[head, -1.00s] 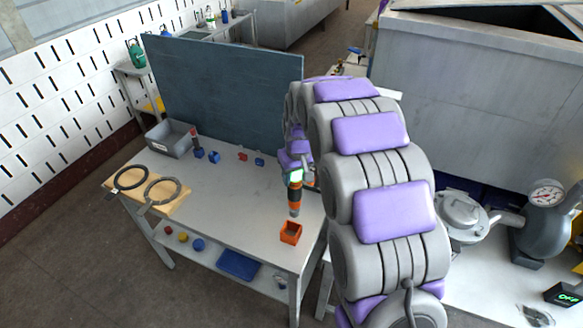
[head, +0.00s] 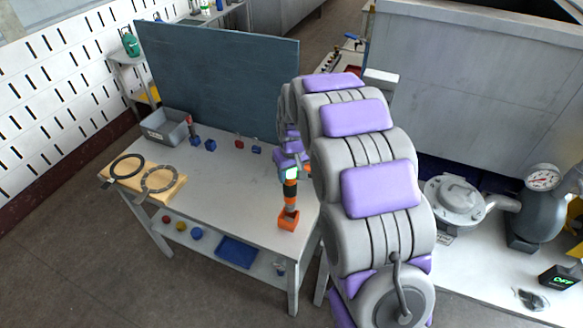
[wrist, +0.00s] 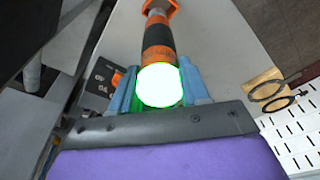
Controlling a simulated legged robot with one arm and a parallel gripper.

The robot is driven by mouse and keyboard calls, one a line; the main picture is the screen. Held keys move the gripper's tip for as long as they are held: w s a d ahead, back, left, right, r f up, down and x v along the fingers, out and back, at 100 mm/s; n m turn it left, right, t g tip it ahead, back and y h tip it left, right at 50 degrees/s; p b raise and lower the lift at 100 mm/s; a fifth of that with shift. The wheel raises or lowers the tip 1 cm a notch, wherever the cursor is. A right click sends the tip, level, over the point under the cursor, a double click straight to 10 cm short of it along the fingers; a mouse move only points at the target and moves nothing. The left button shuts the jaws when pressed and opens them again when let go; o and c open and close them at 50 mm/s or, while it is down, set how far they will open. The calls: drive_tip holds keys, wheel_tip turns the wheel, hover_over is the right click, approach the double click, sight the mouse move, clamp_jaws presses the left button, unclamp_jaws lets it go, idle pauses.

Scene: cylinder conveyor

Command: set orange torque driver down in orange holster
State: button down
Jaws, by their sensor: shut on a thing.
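The orange and black torque driver (head: 290,192) stands upright over the orange holster (head: 288,221) near the front right edge of the workbench. Its lower tip appears to be inside the holster's open top. My gripper (head: 289,175) is shut on the driver's upper end, where a green light glows. In the wrist view my gripper (wrist: 160,92) has a blue finger on each side of the driver (wrist: 157,42). The holster (wrist: 160,6) shows partly at the top edge of that view, behind the driver's far end.
The workbench (head: 235,205) holds a grey bin (head: 165,128), a wooden board (head: 143,180) with two dark rings, and small blue and red holders at the back. A dark blue panel (head: 220,80) stands behind. A pump and gauge (head: 541,180) stand at right.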

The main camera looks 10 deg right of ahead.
sight(287, 186)
drive_tip(key=shift+d, duration=0.15)
drive_tip(key=shift+f, duration=0.1)
idle(1.3)
drive_tip(key=shift+f, duration=0.1)
drive_tip(key=shift+s+a+f, duration=0.1)
drive_tip(key=shift+a+f, duration=0.5)
drive_tip(key=shift+f, duration=0.05)
drive_tip(key=shift+d+f, duration=0.15)
drive_tip(key=shift+f, duration=0.6)
drive_tip(key=shift+a+f+b, duration=0.25)
drive_tip(key=shift+f+b, duration=0.2)
drive_tip(key=shift+f, duration=0.9)
